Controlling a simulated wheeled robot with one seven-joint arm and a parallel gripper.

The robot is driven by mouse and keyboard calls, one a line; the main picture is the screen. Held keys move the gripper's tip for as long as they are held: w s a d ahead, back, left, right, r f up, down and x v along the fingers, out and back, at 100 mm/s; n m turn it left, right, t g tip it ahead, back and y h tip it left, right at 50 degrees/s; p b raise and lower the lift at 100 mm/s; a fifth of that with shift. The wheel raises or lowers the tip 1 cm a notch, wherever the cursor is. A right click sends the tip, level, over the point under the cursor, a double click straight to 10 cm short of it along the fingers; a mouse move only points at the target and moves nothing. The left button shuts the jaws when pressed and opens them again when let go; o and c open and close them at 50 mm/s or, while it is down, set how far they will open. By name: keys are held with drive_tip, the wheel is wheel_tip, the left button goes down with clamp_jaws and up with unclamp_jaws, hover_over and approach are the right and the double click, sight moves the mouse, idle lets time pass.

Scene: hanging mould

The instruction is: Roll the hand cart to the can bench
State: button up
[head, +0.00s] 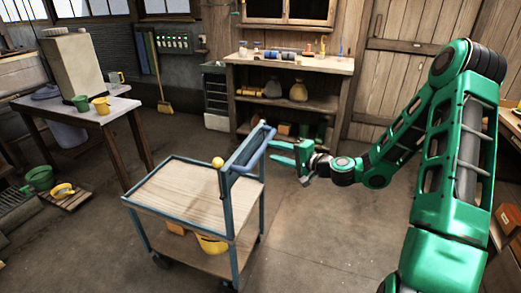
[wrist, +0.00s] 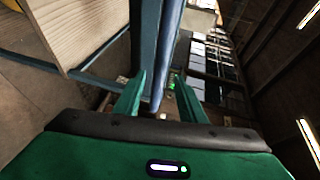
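The hand cart (head: 180,190) stands mid-floor, with a pale wooden top, a blue-grey frame and wheels below. Its blue push handle (head: 248,148) rises at its right end; the bar (wrist: 168,50) also shows in the wrist view. My gripper (head: 272,153) is at the right of this handle, fingers pointing left towards it. In the wrist view my gripper (wrist: 160,98) has its fingers apart, with the bar between them and gaps on both sides. A table with a green can (head: 80,103) and a yellow can (head: 101,105) stands at the left; I cannot tell if it is the can bench.
A yellow ball (head: 217,162) shows at the cart's back corner. A wooden workbench (head: 290,64) with bottles stands at the back wall. A low pallet (head: 67,199) and a green pot (head: 40,177) are on the floor at left.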

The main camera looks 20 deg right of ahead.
sight(262, 147)
drive_tip(key=x, duration=0.7)
drive_tip(key=shift+w+a+f, duration=0.1)
drive_tip(key=shift+w+a, duration=0.1)
clamp_jaws()
